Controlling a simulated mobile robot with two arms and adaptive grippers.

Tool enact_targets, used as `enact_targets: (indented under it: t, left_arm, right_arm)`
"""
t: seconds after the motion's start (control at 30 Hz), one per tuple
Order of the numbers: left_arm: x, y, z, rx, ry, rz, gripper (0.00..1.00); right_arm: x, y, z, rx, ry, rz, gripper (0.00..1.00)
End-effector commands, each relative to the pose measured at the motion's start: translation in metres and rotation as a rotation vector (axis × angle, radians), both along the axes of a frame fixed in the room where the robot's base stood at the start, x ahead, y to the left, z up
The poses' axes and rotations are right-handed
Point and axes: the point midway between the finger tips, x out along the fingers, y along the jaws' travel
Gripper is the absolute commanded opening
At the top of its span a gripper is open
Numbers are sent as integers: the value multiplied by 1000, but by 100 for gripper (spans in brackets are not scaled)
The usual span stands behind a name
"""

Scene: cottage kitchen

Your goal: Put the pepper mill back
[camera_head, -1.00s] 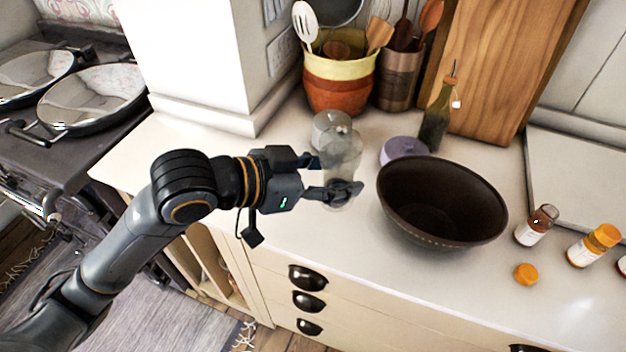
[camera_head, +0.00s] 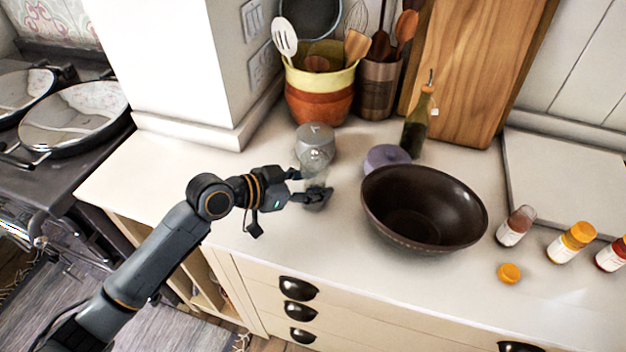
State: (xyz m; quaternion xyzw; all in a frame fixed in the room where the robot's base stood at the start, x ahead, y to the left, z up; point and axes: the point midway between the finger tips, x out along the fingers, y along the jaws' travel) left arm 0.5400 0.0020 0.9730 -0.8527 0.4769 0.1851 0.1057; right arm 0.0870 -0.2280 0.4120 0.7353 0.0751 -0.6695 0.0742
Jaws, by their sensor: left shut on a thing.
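The pepper mill (camera_head: 316,159) looks clear, with a rounded top. It is in my left gripper (camera_head: 308,186), whose fingers are shut around its lower body. The mill appears upright at the counter, left of the dark bowl. The fingers partly hide its lower part, so I cannot tell whether its base touches the counter. My right gripper is not in view.
A grey glass jar (camera_head: 318,132) stands just behind the mill. The dark bowl (camera_head: 424,212) and a purple lid-like thing (camera_head: 386,157) are to the right. An oil bottle (camera_head: 417,124) and utensil pots (camera_head: 322,98) stand behind. The front-left counter (camera_head: 150,180) is clear.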

Motion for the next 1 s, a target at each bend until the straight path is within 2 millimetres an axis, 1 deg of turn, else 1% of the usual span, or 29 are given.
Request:
enact_targets:
  t: [0.2, 0.33, 0.37, 0.4, 0.43, 0.47, 0.73, 0.83, 0.87, 1.0]
  left_arm:
    - [0, 0, 1, -2, -2, 0, 3]
    - [0, 0, -4, -2, -2, 0, 3]
    - [0, 0, -3, -1, -2, 0, 51]
    - [0, 0, -3, 0, -1, 0, 59]
    - [0, 0, -3, 0, -1, 0, 65]
    - [0, 0, -3, 0, -1, 0, 68]
    - [0, 0, -2, 0, -1, 0, 68]
    - [0, 0, 3, 0, -1, 0, 68]
    - [-2, 3, 1, 1, -2, 0, 68]
    - [-12, 21, 9, 3, -4, 1, 68]
  right_arm:
    - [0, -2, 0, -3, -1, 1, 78]
    - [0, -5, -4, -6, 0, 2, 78]
    - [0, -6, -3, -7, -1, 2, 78]
    - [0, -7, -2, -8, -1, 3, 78]
    - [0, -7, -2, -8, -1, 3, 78]
    - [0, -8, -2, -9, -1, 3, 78]
    - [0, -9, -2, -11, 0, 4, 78]
    - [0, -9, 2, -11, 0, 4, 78]
    - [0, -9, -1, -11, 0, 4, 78]
    - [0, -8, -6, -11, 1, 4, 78]
